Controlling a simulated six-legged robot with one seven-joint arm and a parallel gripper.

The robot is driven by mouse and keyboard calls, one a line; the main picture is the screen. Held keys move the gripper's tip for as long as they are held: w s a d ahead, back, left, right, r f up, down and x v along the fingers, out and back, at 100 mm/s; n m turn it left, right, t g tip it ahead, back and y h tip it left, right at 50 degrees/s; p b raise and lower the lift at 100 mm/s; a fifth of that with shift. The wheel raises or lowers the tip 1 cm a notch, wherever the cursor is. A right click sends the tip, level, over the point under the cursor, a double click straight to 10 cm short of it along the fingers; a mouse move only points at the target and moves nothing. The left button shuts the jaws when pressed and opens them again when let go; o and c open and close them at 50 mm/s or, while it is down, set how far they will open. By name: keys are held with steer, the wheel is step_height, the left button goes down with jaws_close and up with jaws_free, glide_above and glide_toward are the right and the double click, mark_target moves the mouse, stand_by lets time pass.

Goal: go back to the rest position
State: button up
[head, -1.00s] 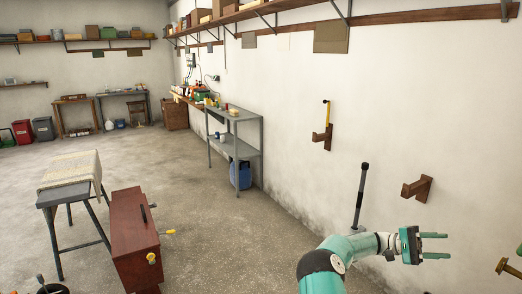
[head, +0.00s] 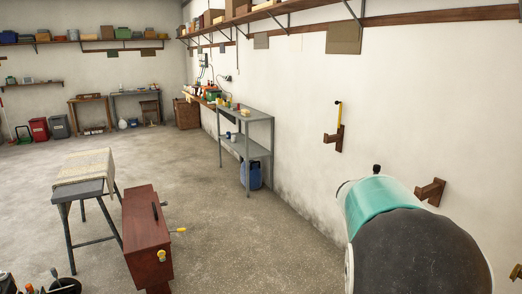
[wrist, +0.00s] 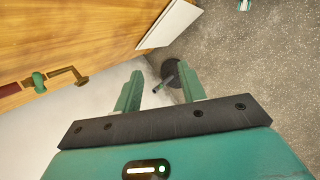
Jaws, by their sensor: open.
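My gripper (wrist: 158,84) shows in the wrist view with its two teal fingers apart and nothing held between them. Beyond the fingers, some way off, is a dark round base with a short rod (wrist: 170,72) on the speckled floor. In the head view my teal and black arm fills the lower right, in front of the white wall, and the gripper itself is hidden there.
A dark red chest (head: 146,240) and a cloth-covered sawhorse table (head: 84,188) stand at the left. A grey metal shelf (head: 246,150) stands along the wall. Wooden wall brackets (head: 430,191) are close to my arm. The middle floor is clear.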

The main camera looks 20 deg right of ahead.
steer(key=s+a+r+n+t+y, duration=0.1)
steer(key=s+a+t, duration=0.1)
steer(key=a, duration=0.8)
steer(key=s+a+r+n+t+y, duration=0.2)
steer(key=a+t, duration=0.2)
steer(key=a, duration=0.6)
steer(key=s+a+r+n+t+y, duration=0.1)
steer(key=s+a+t, duration=0.2)
steer(key=a, duration=0.8)
steer(key=shift+r+n+t, duration=0.35)
steer(key=shift+n+t, duration=0.05)
steer(key=shift+t, duration=0.2)
